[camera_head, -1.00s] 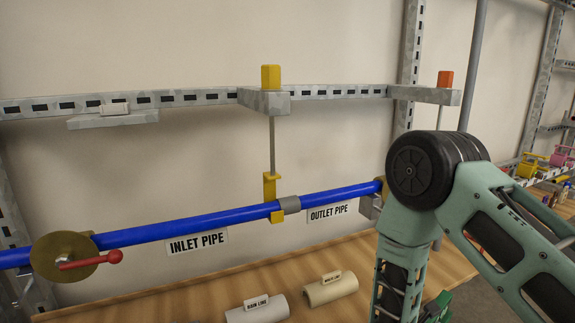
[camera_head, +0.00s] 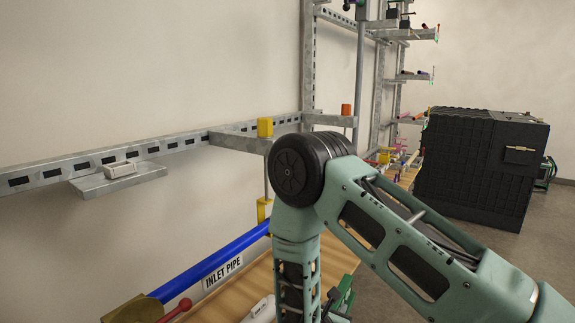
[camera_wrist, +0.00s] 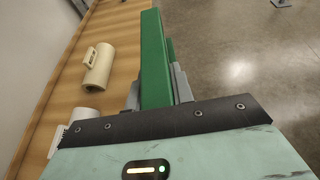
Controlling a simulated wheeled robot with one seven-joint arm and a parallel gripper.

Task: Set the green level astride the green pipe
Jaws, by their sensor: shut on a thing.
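In the wrist view my gripper (camera_wrist: 158,90) is shut on the green level (camera_wrist: 154,50), a long green bar that points away from the camera, with a grey finger on each side. In the head view a small green part (camera_head: 345,292), probably the level, shows low beside my arm; my gripper is hidden there. The pipe in view is a blue pipe (camera_head: 215,261) along the wall above the bench, marked INLET PIPE; my arm covers its far end. No green pipe shows.
The wooden bench (camera_head: 238,293) runs along the wall. A cream half-pipe piece (camera_wrist: 98,65) and a white one (camera_wrist: 73,125) lie on it. A red-handled valve (camera_head: 137,309) sits on the pipe.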

